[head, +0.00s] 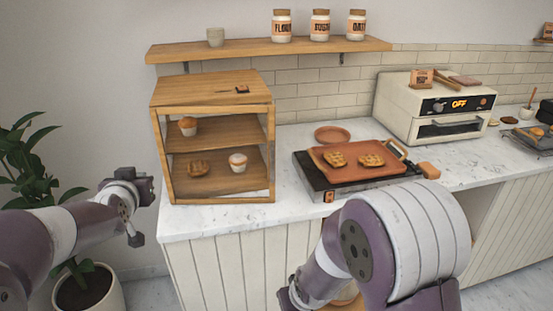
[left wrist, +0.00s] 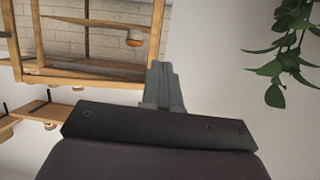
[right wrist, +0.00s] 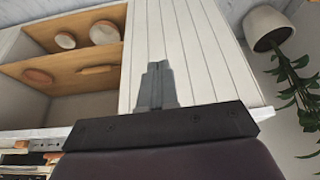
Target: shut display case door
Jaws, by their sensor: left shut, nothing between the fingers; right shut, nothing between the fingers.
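The wooden display case (head: 213,139) stands at the left end of the counter. Its front is edged by a wooden frame, and pastries on its shelves show clearly. I cannot tell from the head view whether the door stands slightly ajar. The case's wooden frame (left wrist: 85,80) also shows in the left wrist view. My left gripper (left wrist: 160,70) is shut and empty, left of the case and apart from it. My right gripper (right wrist: 157,70) is shut and empty, low in front of the counter; my right arm hides most of it in the head view.
A shelf (head: 250,49) with jars hangs above. A potted plant (head: 35,160) is at the left. The counter's cabinet front (right wrist: 190,45) faces my right gripper.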

